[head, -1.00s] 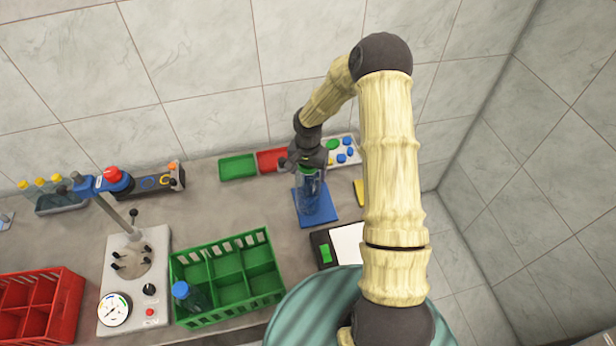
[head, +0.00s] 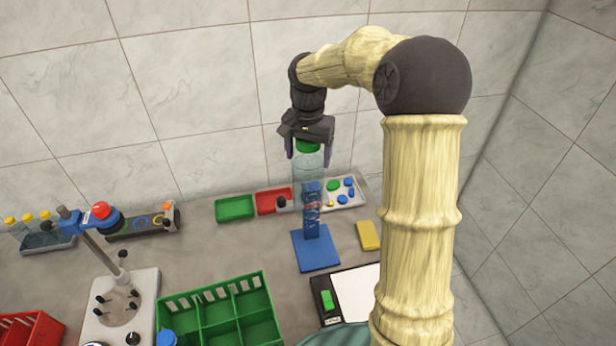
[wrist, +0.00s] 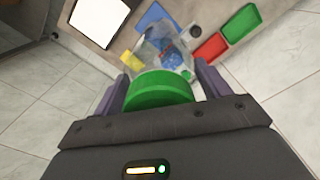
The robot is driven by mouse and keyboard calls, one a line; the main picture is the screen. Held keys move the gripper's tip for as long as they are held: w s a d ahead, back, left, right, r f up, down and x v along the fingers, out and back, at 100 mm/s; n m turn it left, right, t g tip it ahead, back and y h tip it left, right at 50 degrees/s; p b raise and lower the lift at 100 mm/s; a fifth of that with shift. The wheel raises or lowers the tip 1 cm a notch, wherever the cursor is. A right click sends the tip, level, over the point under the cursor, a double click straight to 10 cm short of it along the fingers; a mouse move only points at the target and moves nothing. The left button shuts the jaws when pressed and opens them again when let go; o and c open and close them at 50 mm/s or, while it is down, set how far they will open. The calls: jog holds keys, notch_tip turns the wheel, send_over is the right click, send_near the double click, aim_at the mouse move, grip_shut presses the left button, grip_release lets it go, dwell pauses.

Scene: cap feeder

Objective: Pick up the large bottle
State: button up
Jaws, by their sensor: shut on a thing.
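The large bottle (head: 309,172) is clear with a green cap (head: 307,146). It hangs upright from my gripper (head: 307,152), which is shut on it at the cap end. In the wrist view the green cap (wrist: 158,90) sits between the two fingers of my gripper (wrist: 158,84), with the clear bottle body (wrist: 150,48) beyond it. In the head view the bottle is in front of and above a blue stand (head: 316,252), whose blue post shows below and through the clear body. The bottle's lower edge is hard to make out.
A red tray (head: 268,203), a green tray (head: 234,209) and a white tray of caps (head: 352,200) line the back. A yellow block (head: 368,236) lies right of the stand. A green crate (head: 235,318) and a gauge machine (head: 112,300) stand at the front left.

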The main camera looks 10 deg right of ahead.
jog(key=shift+r, duration=1.95)
jog(key=shift+f, duration=0.1)
